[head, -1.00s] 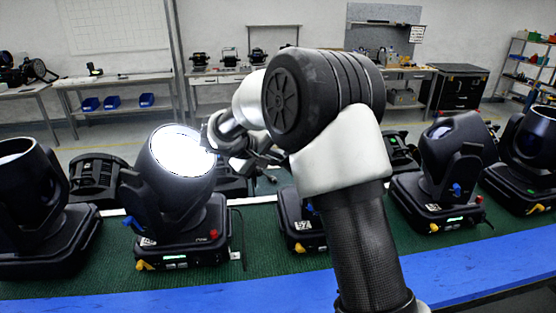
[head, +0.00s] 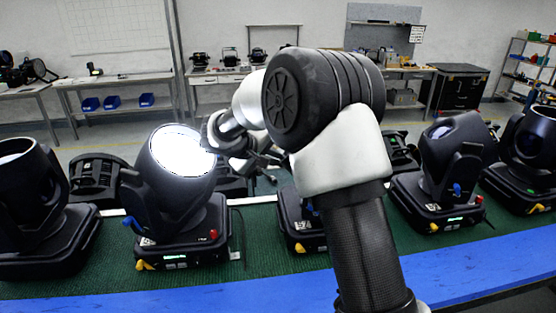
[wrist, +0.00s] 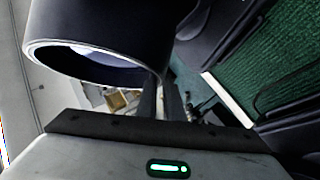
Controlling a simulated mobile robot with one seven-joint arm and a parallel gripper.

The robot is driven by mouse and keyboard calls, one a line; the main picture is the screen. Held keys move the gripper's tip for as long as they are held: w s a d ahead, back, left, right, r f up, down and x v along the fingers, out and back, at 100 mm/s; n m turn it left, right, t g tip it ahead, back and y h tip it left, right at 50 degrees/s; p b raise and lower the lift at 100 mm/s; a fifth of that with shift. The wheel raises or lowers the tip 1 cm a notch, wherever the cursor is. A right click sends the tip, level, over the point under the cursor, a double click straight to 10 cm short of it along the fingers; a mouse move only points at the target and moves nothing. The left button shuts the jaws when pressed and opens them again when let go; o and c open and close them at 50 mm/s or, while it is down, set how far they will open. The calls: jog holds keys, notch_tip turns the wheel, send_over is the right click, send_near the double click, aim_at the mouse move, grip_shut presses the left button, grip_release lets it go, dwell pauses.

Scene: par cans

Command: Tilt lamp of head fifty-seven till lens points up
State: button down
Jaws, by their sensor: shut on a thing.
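A black moving-head light (head: 176,205) stands on the green mat at left of centre. Its lamp head is tilted, with the bright lit lens (head: 183,150) facing up and towards the head camera. My gripper (head: 213,136) is at the right rim of this lamp head, partly covered by my own arm. In the wrist view the lamp's round barrel (wrist: 105,25) and rim fill the upper left, and my gripper (wrist: 160,100) is shut on the lamp head beside it. The grip point itself is mostly hidden. The number label on the base is too small to read.
Similar lights stand close by: one at far left (head: 35,215), one mostly behind my arm (head: 303,232), and two at right (head: 455,165) (head: 528,150). A blue strip (head: 200,302) runs along the front edge. Benches (head: 120,85) stand behind.

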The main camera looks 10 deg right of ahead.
dwell(0.6)
jog(key=r+y+b, duration=0.1)
jog(key=r+b, duration=0.1)
jog(key=shift+d+m+b, duration=0.2)
jog(key=shift+m+b, duration=0.15)
jog(key=shift+m, duration=0.05)
jog(key=d+r+m+y, duration=0.1)
jog(key=r, duration=0.1)
jog(key=s+d+r+t+y+b, duration=0.1)
jog(key=r+y, duration=0.1)
jog(key=r, duration=0.1)
jog(key=s+d+r+m+t+y, duration=0.1)
jog(key=d+r, duration=0.1)
jog(key=r, duration=0.1)
jog(key=shift+r+m+y+b, duration=0.15)
jog(key=shift+m+y+b, duration=0.15)
jog(key=shift+b, duration=0.05)
jog(key=shift+s+d+r, duration=0.25)
jog(key=shift+d+r, duration=0.1)
jog(key=shift+d, duration=0.3)
jog(key=shift+d+f, duration=0.1)
jog(key=shift+f, duration=0.05)
jog(key=c, duration=1.9)
grip_release()
jog(key=shift+s+d, duration=0.1)
